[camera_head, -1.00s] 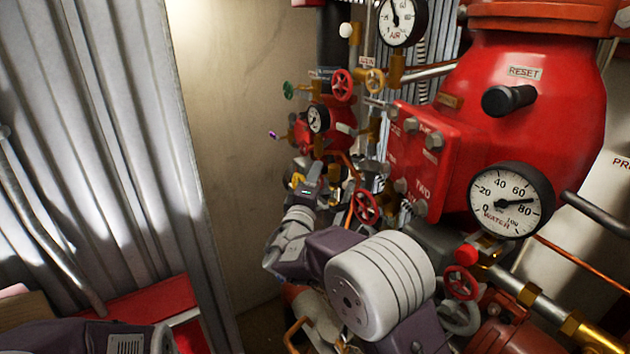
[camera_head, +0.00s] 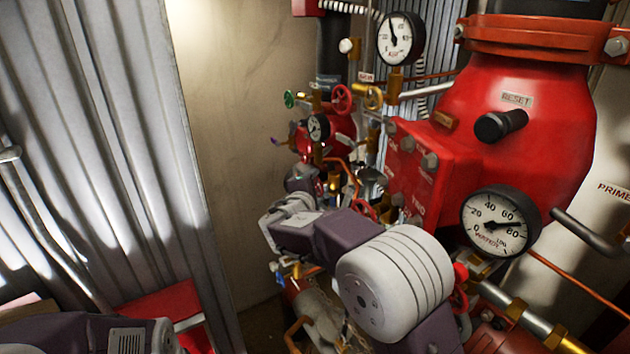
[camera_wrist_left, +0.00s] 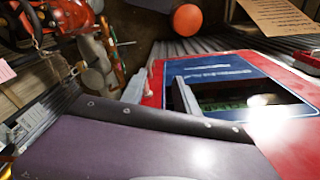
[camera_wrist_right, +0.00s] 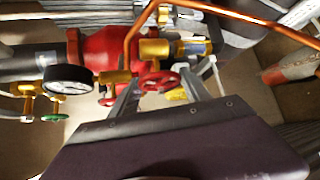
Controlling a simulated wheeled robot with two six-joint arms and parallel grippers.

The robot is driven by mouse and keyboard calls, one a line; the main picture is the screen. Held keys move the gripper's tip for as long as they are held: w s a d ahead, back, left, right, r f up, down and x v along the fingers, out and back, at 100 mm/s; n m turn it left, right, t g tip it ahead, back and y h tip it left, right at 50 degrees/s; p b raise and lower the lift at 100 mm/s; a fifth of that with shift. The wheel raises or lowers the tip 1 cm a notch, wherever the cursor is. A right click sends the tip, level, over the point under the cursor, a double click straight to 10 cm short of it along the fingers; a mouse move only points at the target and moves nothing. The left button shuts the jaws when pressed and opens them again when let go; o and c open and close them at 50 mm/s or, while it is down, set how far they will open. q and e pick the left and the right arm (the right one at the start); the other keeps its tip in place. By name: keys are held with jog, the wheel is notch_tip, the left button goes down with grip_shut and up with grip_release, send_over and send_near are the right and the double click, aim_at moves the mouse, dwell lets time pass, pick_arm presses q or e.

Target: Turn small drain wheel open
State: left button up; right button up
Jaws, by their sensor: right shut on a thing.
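A small red handwheel (camera_wrist_right: 160,82) sits on brass fittings in the right wrist view. My right gripper (camera_wrist_right: 163,90) has its two fingers either side of this wheel and is shut on it. In the head view my right arm reaches in among the valves, and its wrist and forearm hide most of the grip. Another red wheel (camera_head: 364,209) shows partly behind that arm. I cannot tell from the head view which wheel is held. My left gripper (camera_wrist_left: 160,92) is open and empty in the left wrist view, its fingers apart near a red-framed blue panel (camera_wrist_left: 225,75).
A water gauge (camera_head: 497,222) and the big red valve body (camera_head: 530,80) stand to the right. An upper red wheel (camera_head: 342,98), a green wheel (camera_head: 289,99) and copper pipe (camera_wrist_right: 230,12) crowd the work area. A corrugated wall (camera_head: 90,150) is at left.

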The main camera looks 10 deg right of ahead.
jog(key=shift+r+p, duration=0.25)
jog(key=shift+p, duration=0.25)
jog(key=o, duration=1.1)
jog(key=shift+o, duration=1.4)
jog(key=shift+w+f, duration=0.1)
jog(key=shift+w+d+f+g, duration=0.1)
jog(key=shift+d+f+g, duration=0.05)
jog(key=shift+g, duration=0.15)
